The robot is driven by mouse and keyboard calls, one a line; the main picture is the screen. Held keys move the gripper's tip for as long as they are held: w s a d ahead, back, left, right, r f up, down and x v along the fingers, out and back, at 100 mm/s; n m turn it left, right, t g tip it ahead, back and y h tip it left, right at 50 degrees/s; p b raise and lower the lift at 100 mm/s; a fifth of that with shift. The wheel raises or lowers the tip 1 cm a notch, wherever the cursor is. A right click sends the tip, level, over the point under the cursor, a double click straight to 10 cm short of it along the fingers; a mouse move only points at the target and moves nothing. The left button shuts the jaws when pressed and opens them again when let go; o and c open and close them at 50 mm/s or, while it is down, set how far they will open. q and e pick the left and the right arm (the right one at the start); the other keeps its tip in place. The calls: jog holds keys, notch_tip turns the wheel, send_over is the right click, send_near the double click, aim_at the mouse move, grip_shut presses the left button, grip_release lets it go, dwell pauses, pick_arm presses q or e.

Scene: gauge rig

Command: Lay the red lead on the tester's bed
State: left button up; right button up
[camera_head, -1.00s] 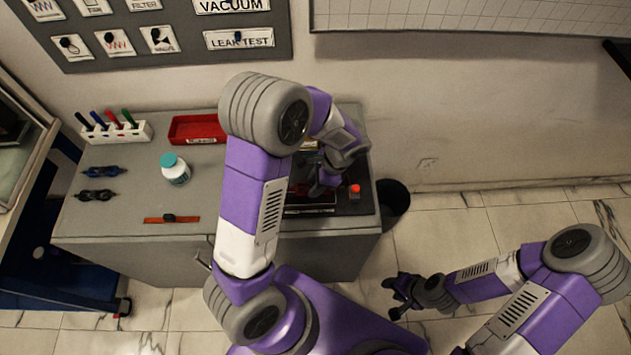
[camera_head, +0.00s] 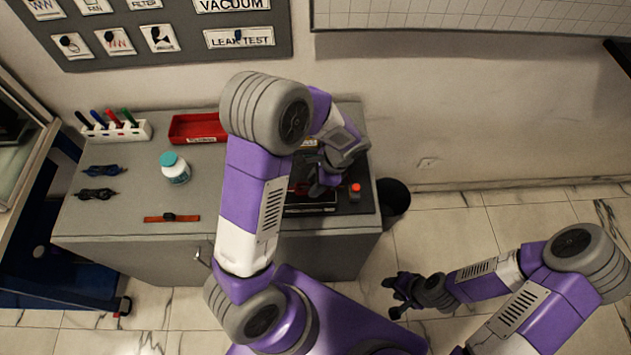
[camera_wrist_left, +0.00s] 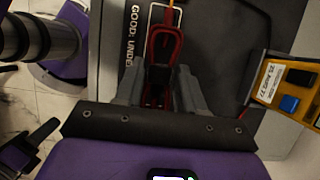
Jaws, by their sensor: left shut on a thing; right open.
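My left gripper (camera_head: 318,186) is low over the dark tester's bed (camera_head: 347,206) at the right end of the grey cabinet. In the left wrist view, my left gripper (camera_wrist_left: 160,88) is shut on the red lead (camera_wrist_left: 152,48), whose red loop extends forward from the fingers over a dark surface. I cannot tell whether the lead touches the bed. My own arm hides much of the tester in the head view. My right gripper (camera_head: 397,293) is open and empty, out over the floor to the right of the cabinet.
A small block with a red button (camera_head: 356,190) stands on the bed. A yellow unit (camera_wrist_left: 292,85) is close at right in the wrist view. A red tray (camera_head: 197,128), white bottle (camera_head: 175,170), pen rack (camera_head: 118,132) and orange strip (camera_head: 172,218) are on the cabinet. A dark bin (camera_head: 395,197) stands beside it.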

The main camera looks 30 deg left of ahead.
pick_arm(q)
jog(key=shift+f, duration=0.15)
jog(key=shift+f+b, duration=1.45)
jog(key=shift+f, duration=0.45)
jog(key=shift+f, duration=0.15)
jog(key=o, duration=1.6)
notch_tip(320, 180, up, 8)
jog(key=p, duration=0.6)
jog(key=shift+p, duration=0.35)
